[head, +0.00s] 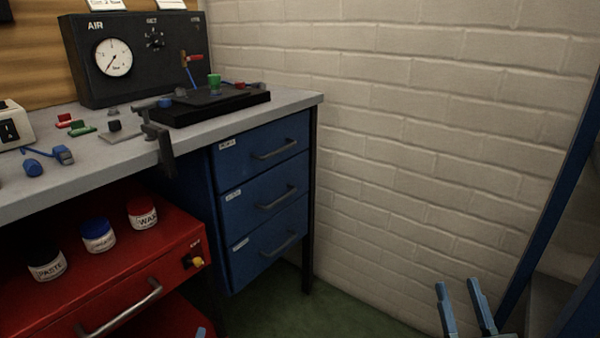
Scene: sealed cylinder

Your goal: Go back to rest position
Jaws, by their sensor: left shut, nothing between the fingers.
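My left gripper (201,332) shows only as a small blue tip at the bottom edge, in front of the red drawer unit. It is shut and nothing shows in it; the rest of it is cut off by the frame. My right gripper (462,298) is at the lower right, pointing up in the picture, in front of the white brick wall. Its two blue fingers stand apart with nothing between them. Both grippers appear clear of the bench.
A grey workbench (75,178) carries a black gauge panel (128,83), a black plate (212,107) with a green part (214,84), and a clamp at its edge. Blue drawers (262,205) and a red cart (110,285) with jars stand below. A blue frame (553,205) rises at right.

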